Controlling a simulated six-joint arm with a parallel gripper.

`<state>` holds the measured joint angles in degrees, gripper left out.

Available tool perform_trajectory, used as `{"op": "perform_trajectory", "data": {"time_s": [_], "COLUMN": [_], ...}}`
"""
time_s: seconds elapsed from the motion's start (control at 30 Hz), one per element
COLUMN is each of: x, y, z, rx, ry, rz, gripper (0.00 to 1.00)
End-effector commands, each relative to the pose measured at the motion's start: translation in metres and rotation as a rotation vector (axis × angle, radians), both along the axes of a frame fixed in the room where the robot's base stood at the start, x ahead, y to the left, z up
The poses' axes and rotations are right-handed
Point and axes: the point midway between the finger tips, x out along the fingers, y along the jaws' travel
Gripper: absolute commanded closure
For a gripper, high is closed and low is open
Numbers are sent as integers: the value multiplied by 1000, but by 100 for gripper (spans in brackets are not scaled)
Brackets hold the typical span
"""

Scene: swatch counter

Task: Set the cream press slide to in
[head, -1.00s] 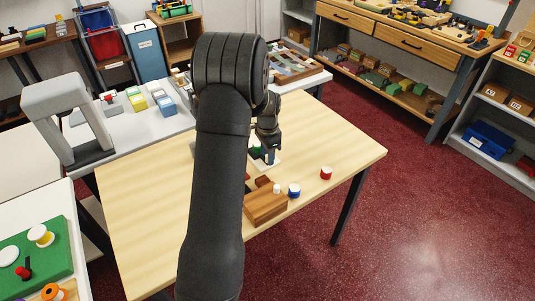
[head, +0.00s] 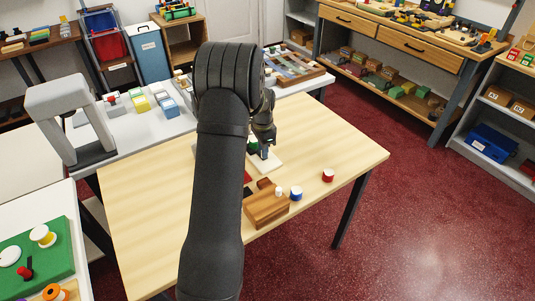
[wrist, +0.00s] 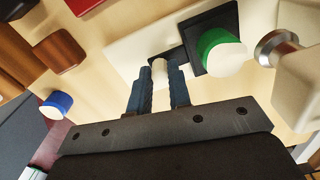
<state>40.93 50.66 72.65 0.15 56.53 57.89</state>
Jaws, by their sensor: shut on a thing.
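A cream base plate (wrist: 125,42) lies on the wooden table, with a dark slot and a dark square carrying a green round cap (wrist: 220,52). A small cream knob (wrist: 159,70) stands at the dark slot. My gripper (wrist: 158,75) is shut on this knob, one blue-grey finger on each side. The knob's lower part and the slot's near end are partly hidden by the fingers. In the head view my gripper (head: 264,152) is over the cream plate (head: 272,164), and my arm hides part of that area. I cannot read any in or out marking.
A cream block with a metal knob (wrist: 290,62) stands close to the right of the plate. A wooden block (head: 266,206), a blue-and-white spool (head: 296,193) and a red spool (head: 328,175) stand nearer the table's front. The table's right end is clear.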

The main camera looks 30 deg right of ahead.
Motion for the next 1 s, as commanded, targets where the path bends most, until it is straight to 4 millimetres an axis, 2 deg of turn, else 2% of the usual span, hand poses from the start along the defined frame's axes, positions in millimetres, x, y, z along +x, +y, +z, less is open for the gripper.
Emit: {"op": "perform_trajectory", "data": {"time_s": [0.27, 0.3, 0.37, 0.4, 0.67, 0.77, 0.87, 1.0], "x": [0, 0, 0, 0, 0, 1, 1, 1], "y": [0, 0, 0, 0, 0, -1, -1, -1], "z": [0, 0, 0, 0, 1, 6, 21, 52], "rx": [-1, -1, -1, -1, -1, -2, -3, -4], "ry": [0, 0, 0, 0, 0, -2, -2, -3], "rz": [-1, -1, -1, -1, 0, 0, 0, 0], "gripper": [100, 74, 63, 60, 60, 60, 60, 60]}}
